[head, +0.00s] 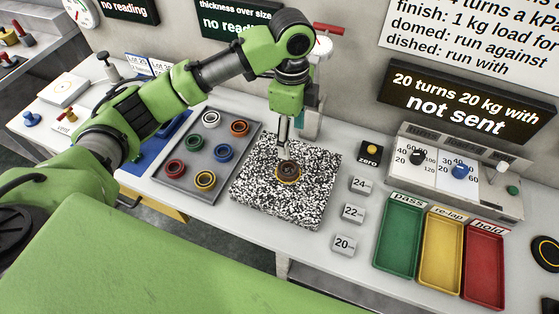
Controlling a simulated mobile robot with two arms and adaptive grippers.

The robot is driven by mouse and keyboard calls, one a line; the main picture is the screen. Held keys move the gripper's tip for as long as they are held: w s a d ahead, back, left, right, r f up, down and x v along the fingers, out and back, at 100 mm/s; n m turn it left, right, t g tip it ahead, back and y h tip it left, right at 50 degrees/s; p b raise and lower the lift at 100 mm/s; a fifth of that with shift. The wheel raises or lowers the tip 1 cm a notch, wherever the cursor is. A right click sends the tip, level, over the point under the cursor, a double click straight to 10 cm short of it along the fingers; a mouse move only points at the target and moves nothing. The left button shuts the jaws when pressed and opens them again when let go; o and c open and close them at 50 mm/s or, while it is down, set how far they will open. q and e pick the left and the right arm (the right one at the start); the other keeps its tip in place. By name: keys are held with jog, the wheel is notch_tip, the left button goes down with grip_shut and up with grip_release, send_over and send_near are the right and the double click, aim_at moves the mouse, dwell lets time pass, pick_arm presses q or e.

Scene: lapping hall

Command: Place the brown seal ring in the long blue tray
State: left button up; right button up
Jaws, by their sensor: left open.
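The brown seal ring (289,170) lies on the black-and-white speckled plate (262,205), with a golden-orange edge showing around its lower side. My left gripper (284,146) points down from above, beside the ring's upper left, its narrow fingers open. I cannot tell whether the fingertips touch the ring. A long blue tray (147,158) lies at the left of the bench, partly hidden behind my left arm. My right gripper is not in view.
A grey tray (166,183) holds several coloured rings left of the plate. Weight blocks (352,213) stand right of it. Green (398,238), yellow (440,250) and red (484,262) trays lie further right. A thin column (314,110) stands behind the plate.

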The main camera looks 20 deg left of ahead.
pick_arm(q)
jog(key=p, duration=0.1)
send_over(288, 172)
notch_tip(288, 172, down, 8)
jog(key=shift+a+r, duration=0.1)
notch_tip(288, 172, down, 5)
jog(key=shift+f+p, duration=0.1)
jog(key=shift+p, duration=1.1)
jog(key=c, duration=1.3)
